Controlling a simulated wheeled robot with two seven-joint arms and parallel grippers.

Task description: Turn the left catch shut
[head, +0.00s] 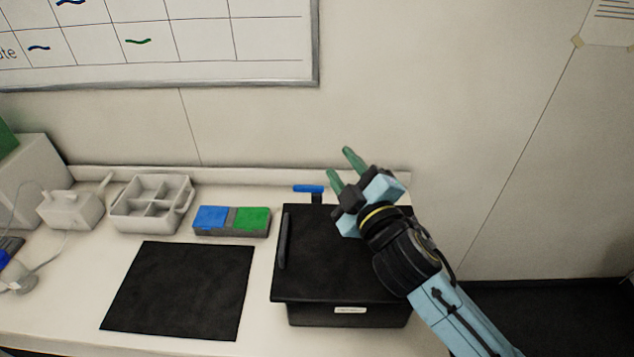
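A black box with a flat black lid (335,270) stands on the right part of the bench, with a small white label (350,310) on its front. A long dark bar (285,240) lies along the left side of the lid. A blue T-shaped piece (308,188) on a dark stem stands at the box's back left corner. I cannot tell for sure which of these is the left catch. My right gripper (339,162) is above the back right of the box, its green fingers apart and empty, pointing up and left. It hides part of the lid's right side. My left gripper is out of view.
A black mat (180,290) lies left of the box. Behind it are a block with blue and green pads (232,220) and a white divided tray (150,203). A white device (70,210) with a cable stands farther left. A low ledge and wall bound the back.

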